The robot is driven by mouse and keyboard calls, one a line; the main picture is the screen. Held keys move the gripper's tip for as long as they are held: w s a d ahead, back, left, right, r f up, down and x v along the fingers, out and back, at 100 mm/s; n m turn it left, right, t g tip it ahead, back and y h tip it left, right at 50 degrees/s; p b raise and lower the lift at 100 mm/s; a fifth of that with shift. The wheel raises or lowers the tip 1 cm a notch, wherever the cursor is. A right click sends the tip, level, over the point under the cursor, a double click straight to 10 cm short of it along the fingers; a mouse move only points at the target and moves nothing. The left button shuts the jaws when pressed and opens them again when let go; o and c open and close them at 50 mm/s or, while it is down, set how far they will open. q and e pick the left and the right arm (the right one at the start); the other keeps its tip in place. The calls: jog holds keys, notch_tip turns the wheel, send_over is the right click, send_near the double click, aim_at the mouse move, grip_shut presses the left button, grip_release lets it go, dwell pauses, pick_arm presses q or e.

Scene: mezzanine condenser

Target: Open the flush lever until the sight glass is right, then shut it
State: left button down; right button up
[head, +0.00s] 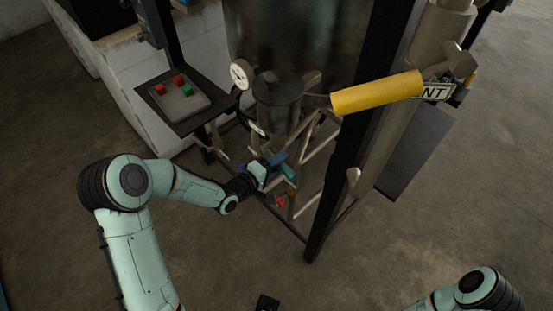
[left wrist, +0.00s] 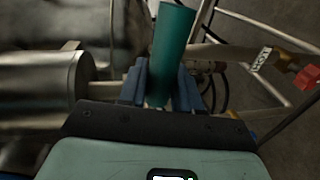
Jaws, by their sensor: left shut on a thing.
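The teal lever grip (head: 288,171) sits low on the pipework under the vessel. In the left wrist view the grip (left wrist: 172,45) stands up between two blue fingers. My left gripper (head: 277,160) is shut on it, and the left wrist view shows the fingers (left wrist: 160,85) on both sides of its lower end. I cannot make out the lever's pivot or the sight glass for certain.
A large yellow handle (head: 375,93) sticks out at the upper right, before a partly hidden label ending in "NT". A red-handled valve (left wrist: 305,78) is near the lever. A black frame post (head: 345,150) stands to its right. A button panel (head: 180,98) is at the left.

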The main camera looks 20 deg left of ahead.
pick_arm(q)
jog(key=shift+r+n+p, duration=0.3)
jog(key=shift+r+p, duration=0.05)
jog(key=shift+d, duration=0.1)
jog(key=shift+w, duration=0.1)
jog(key=c, duration=0.9)
grip_release()
jog(key=shift+s+a, duration=0.2)
jog(key=shift+s, duration=0.15)
jog(key=v, duration=1.2)
jog(key=shift+s, duration=0.3)
jog(key=shift+a, duration=0.1)
